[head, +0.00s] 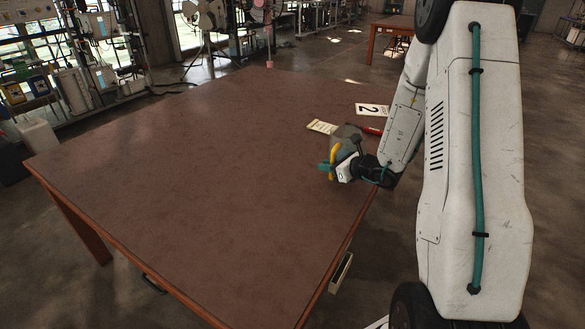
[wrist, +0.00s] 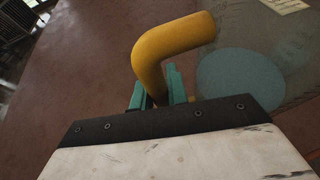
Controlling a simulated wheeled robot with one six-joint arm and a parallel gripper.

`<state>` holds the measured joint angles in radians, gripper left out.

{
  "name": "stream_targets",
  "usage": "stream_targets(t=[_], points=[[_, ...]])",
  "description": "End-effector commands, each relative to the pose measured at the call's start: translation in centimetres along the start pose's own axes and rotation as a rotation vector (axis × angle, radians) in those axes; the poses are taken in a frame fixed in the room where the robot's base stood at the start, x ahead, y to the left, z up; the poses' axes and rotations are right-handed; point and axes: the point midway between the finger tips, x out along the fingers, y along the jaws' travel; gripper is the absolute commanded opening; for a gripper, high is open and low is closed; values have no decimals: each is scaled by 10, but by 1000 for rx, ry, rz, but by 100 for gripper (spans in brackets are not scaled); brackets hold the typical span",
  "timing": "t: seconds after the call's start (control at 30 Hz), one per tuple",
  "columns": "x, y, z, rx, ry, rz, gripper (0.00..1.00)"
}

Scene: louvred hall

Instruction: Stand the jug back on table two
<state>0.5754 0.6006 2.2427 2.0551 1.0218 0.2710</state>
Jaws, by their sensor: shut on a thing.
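The jug (head: 348,133) looks grey and see-through, with a yellow handle. It is at the right side of the brown table (head: 190,170), by a card (head: 372,110) marked 2. My gripper (head: 331,161) has teal fingers and is shut on the yellow handle. In the wrist view the bent handle (wrist: 168,52) rises from between the fingers (wrist: 155,92). The see-through body (wrist: 292,50) and a teal disc (wrist: 240,80) show to the right. I cannot tell whether the jug's base touches the tabletop. My gripper hides part of the jug.
A pale card (head: 322,127) lies left of the jug and a red object (head: 373,130) to its right. The rest of the tabletop is bare. Another table (head: 392,24) stands at the back. Shelving and equipment line the far left.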

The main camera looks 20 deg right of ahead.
Motion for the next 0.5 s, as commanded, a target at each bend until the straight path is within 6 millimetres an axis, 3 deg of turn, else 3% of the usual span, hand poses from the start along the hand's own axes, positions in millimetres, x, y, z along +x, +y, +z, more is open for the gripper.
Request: stream_targets(t=[0.2, 0.5], points=[[38, 41, 11, -3, -1, 5, 0], [57, 61, 17, -2, -2, 1, 0]])
